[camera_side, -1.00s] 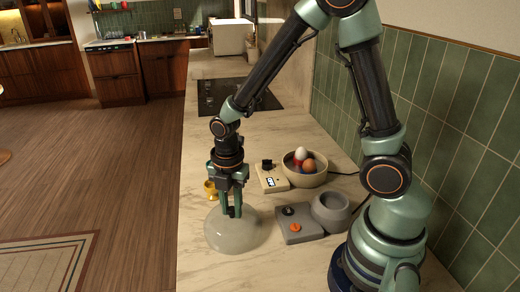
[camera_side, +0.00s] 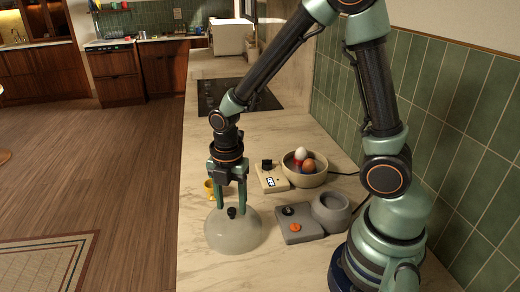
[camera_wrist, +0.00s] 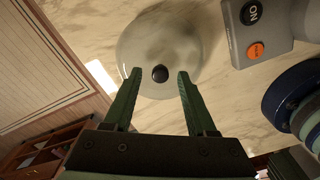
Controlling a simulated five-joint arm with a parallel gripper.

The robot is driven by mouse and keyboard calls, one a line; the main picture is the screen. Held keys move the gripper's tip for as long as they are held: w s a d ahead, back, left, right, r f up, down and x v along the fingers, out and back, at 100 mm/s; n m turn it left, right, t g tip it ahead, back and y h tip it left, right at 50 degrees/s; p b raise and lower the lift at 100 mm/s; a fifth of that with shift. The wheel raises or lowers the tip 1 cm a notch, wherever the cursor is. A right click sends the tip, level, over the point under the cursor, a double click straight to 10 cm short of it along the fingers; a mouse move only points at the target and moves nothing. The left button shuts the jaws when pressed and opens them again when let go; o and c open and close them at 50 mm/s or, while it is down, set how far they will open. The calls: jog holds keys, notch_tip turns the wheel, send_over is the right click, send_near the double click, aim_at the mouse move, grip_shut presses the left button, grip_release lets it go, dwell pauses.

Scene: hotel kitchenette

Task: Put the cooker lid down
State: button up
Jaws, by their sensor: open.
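The cooker lid (camera_side: 236,236) is a pale translucent dome with a dark knob on top. It sits on the marble counter near its left edge, and it also shows in the wrist view (camera_wrist: 182,48). My gripper (camera_side: 231,208) is open just above the lid. In the wrist view its green fingers (camera_wrist: 158,73) stand apart on either side of the knob, with clear gaps and nothing held. The grey cooker base (camera_side: 297,228) with an orange button lies right of the lid, with a round grey cup part (camera_side: 330,209) beside it.
A bowl (camera_side: 304,174) with eggs and a cream timer-like device (camera_side: 271,178) stand behind the cooker base. A small yellow cup (camera_side: 210,188) is behind the lid. A dark hob (camera_side: 262,98) lies farther back. The counter in front of the lid is clear.

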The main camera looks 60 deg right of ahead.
aim_at(232, 209)
jog(key=s+d+r+m+t, duration=0.1)
jog(key=s+r+m+t, duration=0.1)
jog(key=r+m, duration=0.7)
jog(key=s+d+r+m+t, duration=0.2)
jog(key=r+m+t, duration=0.1)
jog(key=r+m, duration=0.6)
jog(key=m, duration=0.3)
jog(key=shift+s+d+t, duration=0.25)
jog(key=shift+s+t, duration=0.05)
jog(key=shift+s, duration=0.05)
